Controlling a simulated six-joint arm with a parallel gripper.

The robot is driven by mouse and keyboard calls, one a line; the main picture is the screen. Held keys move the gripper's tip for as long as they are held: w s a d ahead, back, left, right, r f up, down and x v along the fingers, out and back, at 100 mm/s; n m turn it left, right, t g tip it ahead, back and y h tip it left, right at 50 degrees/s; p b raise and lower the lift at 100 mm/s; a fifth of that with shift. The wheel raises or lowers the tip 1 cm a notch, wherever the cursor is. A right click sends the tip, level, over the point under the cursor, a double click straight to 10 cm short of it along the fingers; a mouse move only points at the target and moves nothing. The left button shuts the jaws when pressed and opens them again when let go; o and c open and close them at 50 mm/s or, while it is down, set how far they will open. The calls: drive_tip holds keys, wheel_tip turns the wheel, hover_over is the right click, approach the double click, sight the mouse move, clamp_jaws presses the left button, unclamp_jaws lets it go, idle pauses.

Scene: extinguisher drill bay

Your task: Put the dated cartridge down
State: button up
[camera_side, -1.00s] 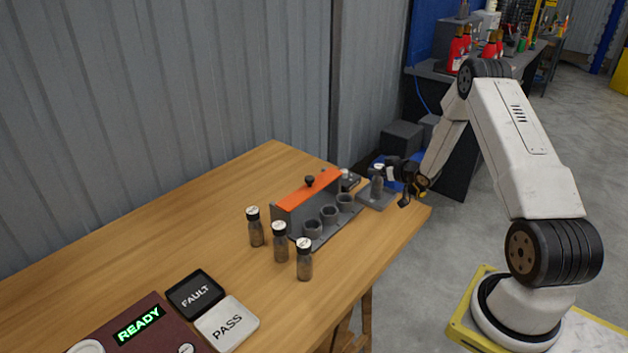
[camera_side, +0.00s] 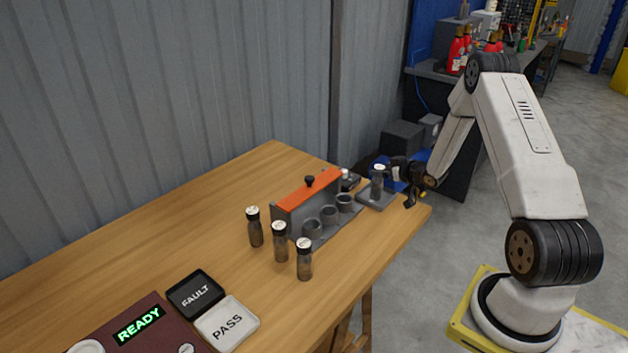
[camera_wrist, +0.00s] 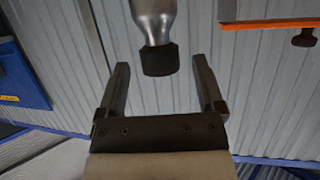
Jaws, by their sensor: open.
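A grey cartridge (camera_side: 377,184) with a pale top stands upright on a small grey plate (camera_side: 368,203) near the table's far right corner. My gripper (camera_side: 397,173) is just to its right, open and empty. In the wrist view the silver cartridge (camera_wrist: 153,18) with its dark cap (camera_wrist: 159,61) shows beyond the spread fingers of my gripper (camera_wrist: 161,64), with gaps on both sides. No date can be read on it.
A grey rack (camera_side: 295,215) with an orange top bar (camera_side: 308,190) and three round sockets stands left of the plate. A FAULT pad (camera_side: 195,293), a PASS pad (camera_side: 227,324) and a panel reading READY (camera_side: 139,325) lie at the front left. Bare tabletop lies behind them.

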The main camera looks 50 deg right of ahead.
drive_tip(key=v, duration=0.9)
drive_tip(key=shift+s+r, duration=0.25)
drive_tip(key=shift+s, duration=0.1)
drive_tip(key=shift+w+a, duration=0.1)
drive_tip(key=shift+a, duration=0.05)
drive_tip(key=w+a+r+n+g, duration=0.1)
drive_tip(key=w+a+r+g, duration=0.15)
drive_tip(key=a, duration=0.55)
drive_tip(key=w+a+r+g, duration=0.2)
drive_tip(key=a+g, duration=0.1)
drive_tip(key=a, duration=0.5)
drive_tip(key=s+a+r+g+y, duration=0.1)
drive_tip(key=s+a+g, duration=0.1)
drive_tip(key=s+a, duration=0.3)
drive_tip(key=s+a+r+n+g+y, duration=0.1)
drive_tip(key=s+a+g, duration=0.2)
drive_tip(key=a, duration=1)
drive_tip(key=s, duration=0.3)
drive_tip(key=shift+a+r+y, duration=0.3)
drive_tip(key=shift+a+r, duration=0.05)
drive_tip(key=shift+a, duration=0.05)
